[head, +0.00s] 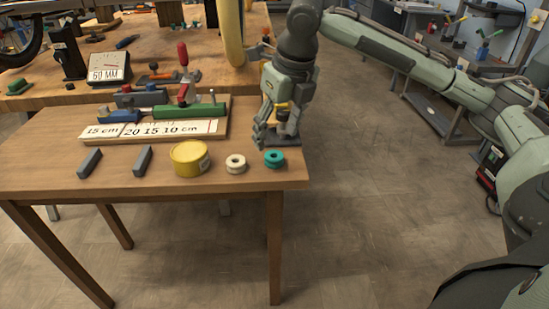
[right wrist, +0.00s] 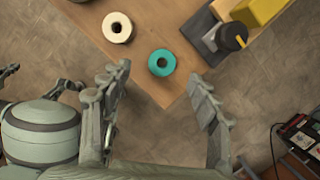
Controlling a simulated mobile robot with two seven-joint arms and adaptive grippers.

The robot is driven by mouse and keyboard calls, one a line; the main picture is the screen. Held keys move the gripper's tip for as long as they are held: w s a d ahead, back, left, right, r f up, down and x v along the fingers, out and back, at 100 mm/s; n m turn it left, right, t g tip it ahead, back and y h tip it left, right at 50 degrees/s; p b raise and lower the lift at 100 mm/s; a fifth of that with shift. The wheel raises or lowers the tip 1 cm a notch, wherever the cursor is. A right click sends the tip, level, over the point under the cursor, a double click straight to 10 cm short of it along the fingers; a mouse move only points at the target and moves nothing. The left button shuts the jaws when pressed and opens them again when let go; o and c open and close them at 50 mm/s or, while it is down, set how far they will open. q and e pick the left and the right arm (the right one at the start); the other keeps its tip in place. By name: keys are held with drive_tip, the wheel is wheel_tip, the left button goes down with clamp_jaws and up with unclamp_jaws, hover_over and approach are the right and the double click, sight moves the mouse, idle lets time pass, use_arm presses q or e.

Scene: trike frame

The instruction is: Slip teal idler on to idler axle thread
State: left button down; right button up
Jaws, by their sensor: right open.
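My right gripper (head: 273,133) is above the table just behind the idler. In the right wrist view its two fingers (right wrist: 158,82) are spread wide and empty, with the idler beyond the gap between their tips. A dark round part with a yellow piece (right wrist: 232,36) stands on a grey plate right of the idler. I cannot tell whether it carries the idler axle thread. My left gripper is not seen.
A cream ring (head: 236,164) and a yellow round tin (head: 190,158) stand left of the idler. Two dark grey bars (head: 142,161) lie farther left. Behind are a marked length board (head: 104,132) and a green fixture with a red-handled clamp (head: 190,110). Open floor lies right of the table.

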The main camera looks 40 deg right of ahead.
sight(275, 151)
drive_tip(key=x, duration=0.6)
drive_tip(key=shift+s+d+f+b, duration=0.2)
drive_tip(key=shift+d+f+b, duration=0.05)
drive_tip(key=shift+b, duration=0.15)
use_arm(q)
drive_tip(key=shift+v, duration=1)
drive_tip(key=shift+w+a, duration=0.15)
use_arm(e)
drive_tip(key=shift+c, duration=0.3)
drive_tip(key=c, duration=1)
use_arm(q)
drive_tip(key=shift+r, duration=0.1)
use_arm(e)
drive_tip(key=shift+r, duration=0.2)
